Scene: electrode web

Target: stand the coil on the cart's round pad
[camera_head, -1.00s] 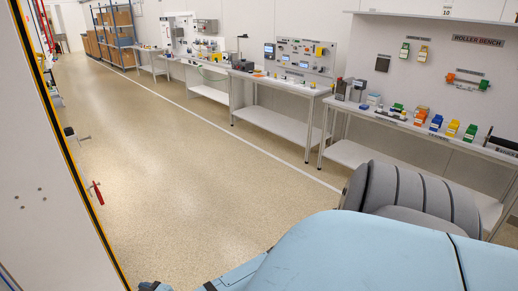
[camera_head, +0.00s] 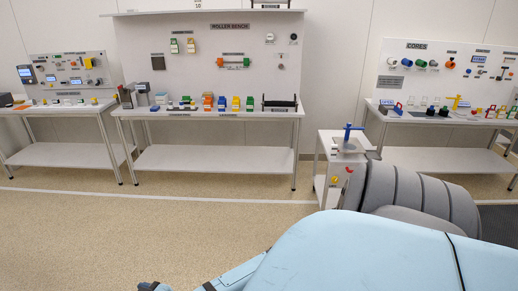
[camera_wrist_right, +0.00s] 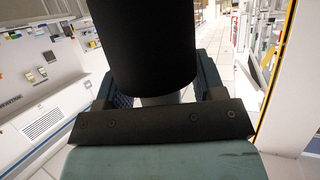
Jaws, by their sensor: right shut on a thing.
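The coil (camera_wrist_right: 145,45) is a wide black cylinder in the right wrist view. My right gripper (camera_wrist_right: 164,88) is shut on it, with a finger on either side of its lower end. A small white cart (camera_head: 327,178) stands right of centre in the head view, partly hidden behind my arm. A grey round piece (camera_head: 349,147) shows on its top under a blue T-shaped part (camera_head: 350,131); it is too small to tell if this is the round pad. The coil is far from the cart and not visible in the head view. My left gripper is out of view.
The roller bench (camera_head: 215,112) stands left of the cart with several coloured blocks on it. The cores bench (camera_head: 440,118) stands to the right behind the cart. The speckled floor (camera_head: 130,225) in front of the roller bench is clear.

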